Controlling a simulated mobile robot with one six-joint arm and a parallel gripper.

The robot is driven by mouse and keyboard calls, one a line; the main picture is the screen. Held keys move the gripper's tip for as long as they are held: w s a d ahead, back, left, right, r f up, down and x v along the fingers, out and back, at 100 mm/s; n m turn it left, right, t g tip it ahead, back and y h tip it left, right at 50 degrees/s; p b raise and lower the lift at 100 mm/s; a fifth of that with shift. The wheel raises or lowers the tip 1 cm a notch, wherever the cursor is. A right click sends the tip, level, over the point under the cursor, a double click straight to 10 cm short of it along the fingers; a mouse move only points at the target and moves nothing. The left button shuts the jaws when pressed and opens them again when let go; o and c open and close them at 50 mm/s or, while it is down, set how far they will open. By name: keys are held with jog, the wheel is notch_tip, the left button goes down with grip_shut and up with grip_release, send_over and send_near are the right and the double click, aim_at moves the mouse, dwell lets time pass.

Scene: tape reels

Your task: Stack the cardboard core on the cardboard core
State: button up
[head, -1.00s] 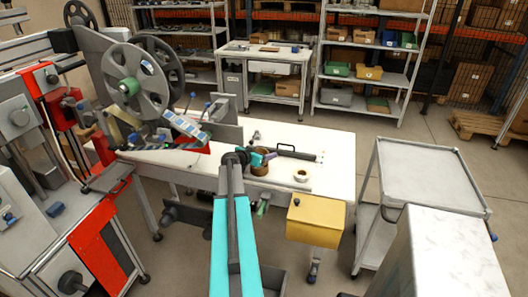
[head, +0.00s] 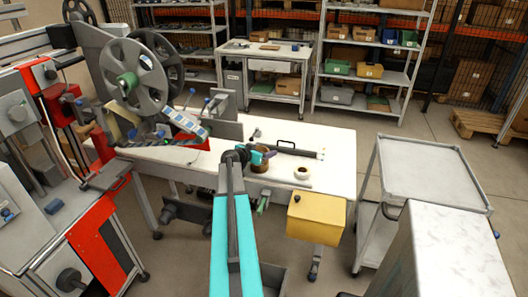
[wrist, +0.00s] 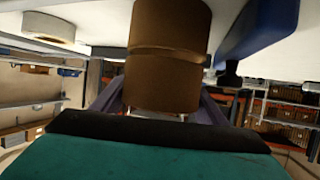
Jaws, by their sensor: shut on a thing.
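Two brown cardboard cores show in the wrist view, in line end to end. The far core (wrist: 172,22) is against the white table top, which fills the top of that view. The near core (wrist: 165,82) is between the fingers of my gripper (wrist: 163,112), which is shut on it. A thin dark seam runs between the cores; I cannot tell whether they touch or a small gap remains. In the head view my gripper (head: 262,152) is over the work table, and the brown cores (head: 260,165) are partly hidden by it and my arm.
A pale tape roll (head: 302,172) lies on the table (head: 335,150) right of the cores. A dark tool with a handle (head: 290,149) lies behind. A blue object (wrist: 262,28) is close beside the cores. The reel machine (head: 135,80) stands left, a yellow box (head: 316,220) in front.

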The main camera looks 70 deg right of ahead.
jog(key=shift+f+b, duration=0.3)
jog(key=shift+b, duration=0.2)
jog(key=o, duration=1)
jog(key=shift+r+p, duration=0.3)
jog(key=shift+p, duration=0.2)
jog(key=shift+r+p, duration=0.35)
jog(key=shift+p, duration=0.4)
jog(key=shift+r+p, duration=0.15)
jog(key=shift+p, duration=0.15)
jog(key=shift+w+a+b, duration=0.1)
jog(key=shift+a+b, duration=0.3)
jog(key=shift+b+v, duration=0.45)
jog(key=shift+v, duration=0.75)
jog(key=shift+b+v, duration=1.15)
jog(key=shift+v, duration=3.25)
